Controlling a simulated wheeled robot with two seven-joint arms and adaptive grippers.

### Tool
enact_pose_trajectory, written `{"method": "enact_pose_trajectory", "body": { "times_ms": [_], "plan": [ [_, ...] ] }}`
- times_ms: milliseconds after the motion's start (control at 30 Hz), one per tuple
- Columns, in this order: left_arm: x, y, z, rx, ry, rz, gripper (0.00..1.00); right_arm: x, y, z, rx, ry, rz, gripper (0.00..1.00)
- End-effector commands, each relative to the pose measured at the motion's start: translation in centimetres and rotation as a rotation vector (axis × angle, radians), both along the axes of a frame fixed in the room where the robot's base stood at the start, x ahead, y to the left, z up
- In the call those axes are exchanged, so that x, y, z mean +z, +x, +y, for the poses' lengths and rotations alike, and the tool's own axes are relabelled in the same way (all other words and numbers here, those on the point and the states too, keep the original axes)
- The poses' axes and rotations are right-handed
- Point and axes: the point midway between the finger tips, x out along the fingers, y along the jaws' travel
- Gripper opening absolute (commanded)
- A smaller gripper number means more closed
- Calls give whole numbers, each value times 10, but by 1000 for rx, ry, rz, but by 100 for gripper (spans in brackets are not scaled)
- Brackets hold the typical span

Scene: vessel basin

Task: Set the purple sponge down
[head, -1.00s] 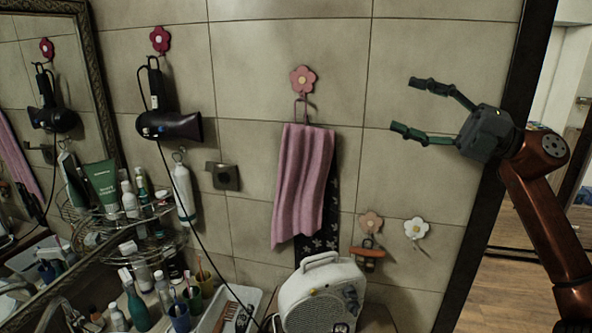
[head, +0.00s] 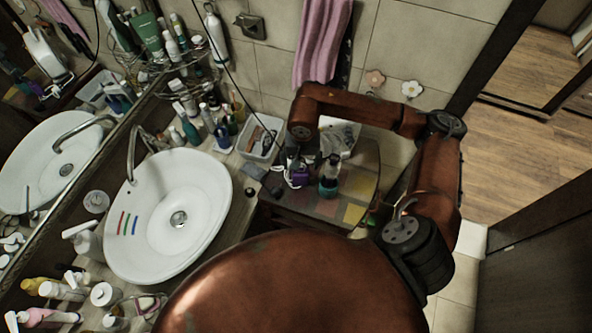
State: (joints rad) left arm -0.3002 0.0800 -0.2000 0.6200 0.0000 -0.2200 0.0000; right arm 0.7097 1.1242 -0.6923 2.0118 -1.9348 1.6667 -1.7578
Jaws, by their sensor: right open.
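A small purple object (head: 299,177), which looks like the purple sponge, is on the low side table (head: 318,208) right of the sink. My right arm reaches over from the right and bends down there. My right gripper (head: 290,168) is open at the purple object's left, close beside it. Its fingers are small and dark in this view, and I cannot tell whether they touch the purple object. My left gripper is out of view.
A teal bottle (head: 329,178) stands just right of the purple object. A white oval sink (head: 170,250) with a tap is at left. A white tray (head: 262,138) and several toiletries are behind.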

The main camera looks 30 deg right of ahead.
Motion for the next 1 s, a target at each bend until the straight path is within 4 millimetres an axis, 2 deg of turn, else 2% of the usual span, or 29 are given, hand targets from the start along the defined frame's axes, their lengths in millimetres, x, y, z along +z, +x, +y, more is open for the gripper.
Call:
{"method": "enact_pose_trajectory", "body": {
  "times_ms": [367, 500, 600, 900, 1000],
  "plan": [
    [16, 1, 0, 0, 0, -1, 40, -38, 0, -1, 24, -11, 4, 62],
    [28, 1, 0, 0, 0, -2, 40, -58, 0, -1, 23, -10, 4, 62],
    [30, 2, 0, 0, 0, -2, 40, -71, 2, -2, 22, -10, 2, 62],
    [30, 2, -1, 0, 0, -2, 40, -79, 4, -3, 24, -12, -1, 62],
    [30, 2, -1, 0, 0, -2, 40, -78, 4, -3, 23, -11, -1, 57]
  ]
}}
